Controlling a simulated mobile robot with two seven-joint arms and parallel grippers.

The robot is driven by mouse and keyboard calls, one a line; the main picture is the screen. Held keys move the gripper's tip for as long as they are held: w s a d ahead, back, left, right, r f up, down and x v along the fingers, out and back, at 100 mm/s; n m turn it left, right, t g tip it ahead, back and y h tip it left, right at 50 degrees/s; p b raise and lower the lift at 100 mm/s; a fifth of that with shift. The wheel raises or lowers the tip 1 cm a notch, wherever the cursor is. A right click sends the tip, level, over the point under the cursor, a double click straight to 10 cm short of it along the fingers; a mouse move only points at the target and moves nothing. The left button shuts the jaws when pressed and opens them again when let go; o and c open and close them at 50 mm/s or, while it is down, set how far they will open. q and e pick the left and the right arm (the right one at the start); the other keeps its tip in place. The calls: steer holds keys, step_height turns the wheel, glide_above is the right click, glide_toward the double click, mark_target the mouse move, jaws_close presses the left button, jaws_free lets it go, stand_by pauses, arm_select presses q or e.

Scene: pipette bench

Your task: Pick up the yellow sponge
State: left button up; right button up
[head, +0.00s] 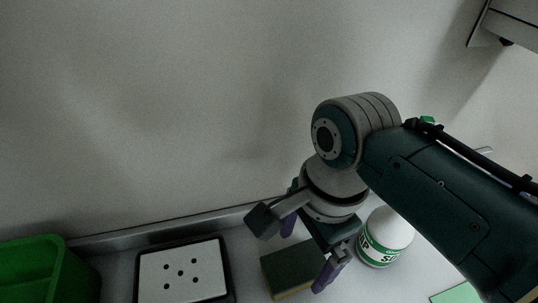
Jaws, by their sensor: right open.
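The yellow sponge (290,268) lies flat on the bench at the bottom centre of the head view. Its dark green scouring face is up and a thin yellow edge shows along its near side. My right gripper (307,253) hangs over the sponge, pointing down, with its purple-tipped fingers spread apart. One fingertip is near the far edge of the sponge and the other is at its right side. Nothing is held between them. I cannot tell the exact height of the fingertips above the bench. My left gripper is out of view.
A white soap bottle (385,238) with a green label stands just right of the gripper, partly behind my arm. A dark-framed white plate with holes (150,287) lies left of the sponge. A green bin (75,277) is farther left. A pale green pad (458,294) is at lower right.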

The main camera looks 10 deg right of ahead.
mark_target(297, 264)
steer(key=f, duration=0.1)
steer(key=f+b, duration=0.1)
steer(key=f, duration=0.2)
steer(key=shift+a+f+b, duration=0.15)
steer(key=shift+a+b, duration=0.25)
steer(key=shift+f, duration=0.2)
steer(key=shift+f, duration=0.2)
steer(key=c, duration=1.2)
steer(key=shift+r, duration=0.1)
steer(key=shift+c, duration=0.2)
